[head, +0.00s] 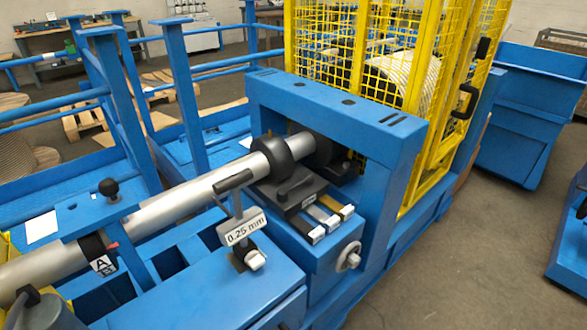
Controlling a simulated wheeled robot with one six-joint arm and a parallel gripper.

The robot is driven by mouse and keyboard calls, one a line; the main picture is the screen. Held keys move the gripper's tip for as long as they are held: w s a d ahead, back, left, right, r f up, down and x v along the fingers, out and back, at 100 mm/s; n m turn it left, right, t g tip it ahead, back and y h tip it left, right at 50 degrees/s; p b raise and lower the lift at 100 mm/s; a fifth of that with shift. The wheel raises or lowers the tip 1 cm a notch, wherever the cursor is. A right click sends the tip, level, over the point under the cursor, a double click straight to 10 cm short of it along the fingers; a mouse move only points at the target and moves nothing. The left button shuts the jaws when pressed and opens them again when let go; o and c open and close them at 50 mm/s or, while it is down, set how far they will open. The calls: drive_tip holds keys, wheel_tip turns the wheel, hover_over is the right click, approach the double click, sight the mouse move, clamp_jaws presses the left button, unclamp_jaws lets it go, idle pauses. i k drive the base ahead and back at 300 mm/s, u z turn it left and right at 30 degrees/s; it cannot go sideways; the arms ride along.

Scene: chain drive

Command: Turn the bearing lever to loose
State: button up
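A silver shaft (190,200) runs from the lower left into a black ring-shaped bearing (274,160) under the blue frame (335,110). A dark block (287,197) sits under the bearing, with a small black handle (295,187) lying on its top. A black bar lever (234,181) stands on a post in front of the shaft, above a "0.25 mm" sign (242,228). I cannot tell for certain which handle is the bearing lever, and no loose marking is readable.
A black ball-knob lever (109,188) stands behind the shaft. A black clamp (97,250) with an "A/B" label is around the shaft. A yellow mesh cage (400,100) stands behind the frame.

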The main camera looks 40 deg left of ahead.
sight(282, 193)
drive_tip(key=u, duration=0.7)
drive_tip(key=i, duration=0.85)
drive_tip(key=u, duration=0.8)
